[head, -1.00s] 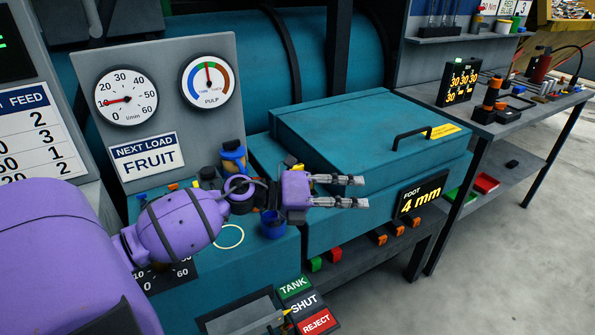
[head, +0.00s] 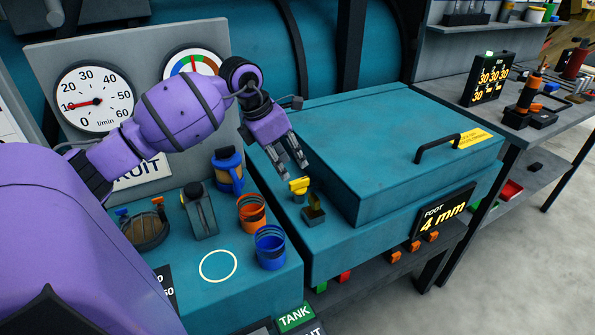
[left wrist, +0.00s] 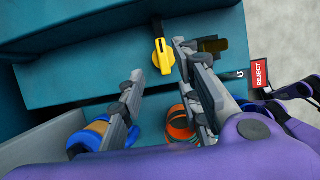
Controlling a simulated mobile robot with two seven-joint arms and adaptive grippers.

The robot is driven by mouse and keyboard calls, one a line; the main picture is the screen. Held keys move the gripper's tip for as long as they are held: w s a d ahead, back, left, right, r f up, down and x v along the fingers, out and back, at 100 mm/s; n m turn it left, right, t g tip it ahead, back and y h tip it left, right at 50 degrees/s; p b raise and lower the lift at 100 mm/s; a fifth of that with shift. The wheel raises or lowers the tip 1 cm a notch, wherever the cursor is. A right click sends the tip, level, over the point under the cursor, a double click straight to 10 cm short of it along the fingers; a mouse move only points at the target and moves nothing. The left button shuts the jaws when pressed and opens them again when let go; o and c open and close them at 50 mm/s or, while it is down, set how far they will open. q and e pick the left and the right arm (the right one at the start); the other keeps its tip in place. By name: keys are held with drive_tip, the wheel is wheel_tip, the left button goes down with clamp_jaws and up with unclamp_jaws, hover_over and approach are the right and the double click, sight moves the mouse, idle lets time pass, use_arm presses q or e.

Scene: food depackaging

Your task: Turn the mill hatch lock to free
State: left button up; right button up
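The hatch lock shows as a yellow knob (head: 299,185) on the teal ledge at the left side of the mill's large teal lid (head: 385,135). In the left wrist view the yellow knob (left wrist: 163,57) is an upright-looking bar handle on a round base. My left gripper (head: 294,168) points down just above and behind the knob, its fingers apart and empty. In the left wrist view the open fingertips (left wrist: 158,60) lie on either side of the knob, with no visible grip on it. My right gripper is not in view.
A small dark block with a yellowish top (head: 313,210) stands close beside the knob. A black handle (head: 440,147) sits on the lid.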

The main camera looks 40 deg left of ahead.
sight(298, 180)
use_arm(q)
drive_tip(key=shift+d+x, duration=0.2)
drive_tip(key=shift+x, duration=3.35)
drive_tip(key=shift+s, duration=0.1)
clamp_jaws()
